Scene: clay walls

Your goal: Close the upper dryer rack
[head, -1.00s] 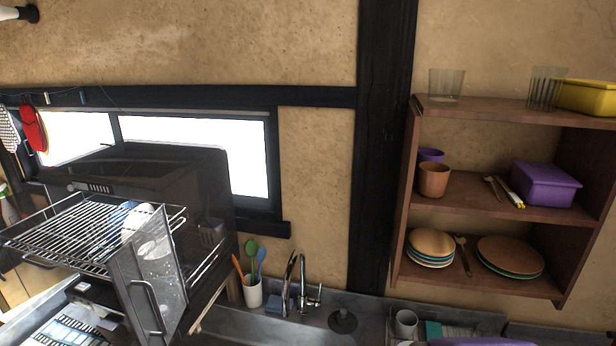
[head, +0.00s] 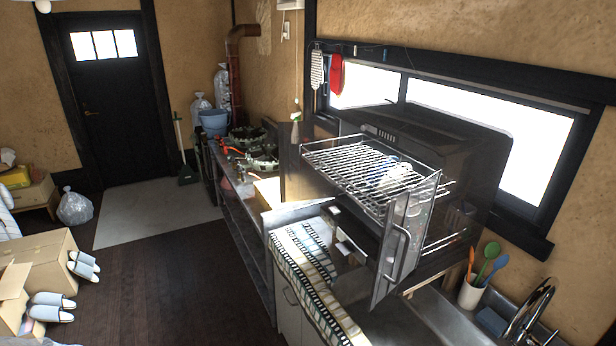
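The dish dryer (head: 425,140) is a dark box standing on the counter under the window. Its upper rack (head: 352,171), a wire shelf, is pulled out toward the left and front. A see-through front panel with a handle (head: 401,250) stands upright at the rack's near right side. White and bluish dishes (head: 398,176) sit on the rack near the panel. Whether a lower rack is out is unclear. My gripper is not in view.
A patterned cloth (head: 305,262) lies on the counter below the rack. A utensil cup (head: 471,292) and a faucet (head: 530,305) stand to the right. The dark floor (head: 180,275) left of the counter is clear; cardboard boxes (head: 45,262) and slippers lie at the far left.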

